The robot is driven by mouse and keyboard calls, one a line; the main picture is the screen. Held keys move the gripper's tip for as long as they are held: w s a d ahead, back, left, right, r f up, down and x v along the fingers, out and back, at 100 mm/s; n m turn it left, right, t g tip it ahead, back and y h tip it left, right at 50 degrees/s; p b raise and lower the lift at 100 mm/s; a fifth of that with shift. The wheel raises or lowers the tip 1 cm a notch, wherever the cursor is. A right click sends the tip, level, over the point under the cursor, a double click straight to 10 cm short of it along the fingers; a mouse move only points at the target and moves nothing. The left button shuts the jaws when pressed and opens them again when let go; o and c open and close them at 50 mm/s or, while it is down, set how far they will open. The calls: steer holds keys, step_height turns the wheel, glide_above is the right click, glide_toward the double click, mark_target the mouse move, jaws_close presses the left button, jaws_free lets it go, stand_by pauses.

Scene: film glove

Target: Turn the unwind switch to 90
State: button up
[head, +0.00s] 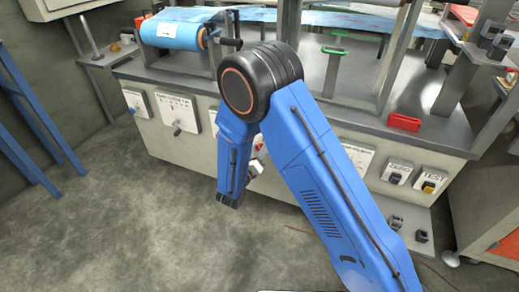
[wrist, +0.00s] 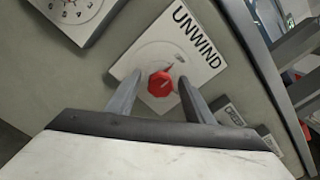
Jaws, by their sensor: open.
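The unwind switch (wrist: 160,84) is a red faceted knob on a pale square plate (wrist: 188,52) marked UNWIND. The plate looks tilted in the wrist view. A small pointer at the knob's edge points to the upper right in that view; the scale marks are too small to read. My gripper (wrist: 161,78) is open, with one finger on each side of the knob and a visible gap on both sides. How deep the fingers reach around the knob is hard to tell. In the head view my arm largely hides this spot.
A dial plate (wrist: 74,10) is at the wrist view's upper left, and small labelled boxes (wrist: 234,116) are at the right. In the head view, other switch plates (head: 175,112) line the machine front. A red tray (head: 404,122) is on the bench.

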steer(key=c, duration=1.1)
steer(key=shift+o, duration=0.3)
steer(key=shift+m, duration=0.4)
steer(key=m, duration=0.3)
steer(key=shift+m, duration=0.3)
steer(key=m, duration=0.4)
steer(key=shift+m, duration=0.3)
steer(key=m, duration=0.4)
steer(key=shift+m, duration=2.5)
